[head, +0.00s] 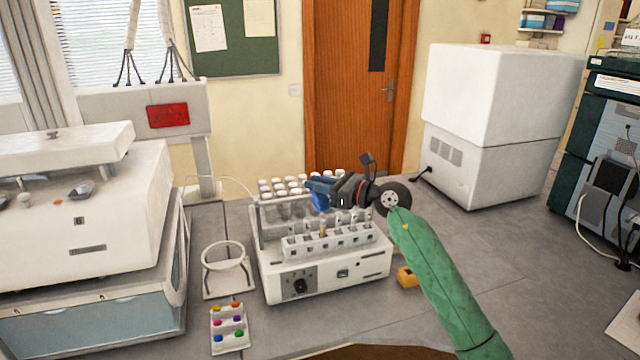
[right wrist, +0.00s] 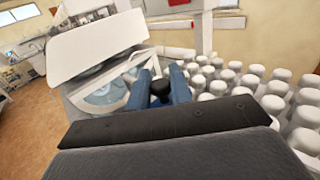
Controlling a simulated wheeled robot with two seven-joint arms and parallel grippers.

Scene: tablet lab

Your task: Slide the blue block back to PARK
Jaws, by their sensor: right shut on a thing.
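My right gripper (head: 325,185) reaches from the right over the sampling unit (head: 330,279) with its fingers pointing left. In the right wrist view its two blue fingers (right wrist: 166,88) are shut on a small black round knob (right wrist: 160,87). A brighter blue piece, which appears to be the blue block (head: 318,201), shows just below the fingers, above the rear rows of white-capped vials (head: 290,188). The knob seems to belong to it, but the joint is hidden. I cannot make out a PARK mark. My left gripper is not in view.
A front rack (head: 330,242) with several vials stands before the fingers. A white ring stand (head: 228,265) and a tray of coloured caps (head: 229,328) lie to the left.

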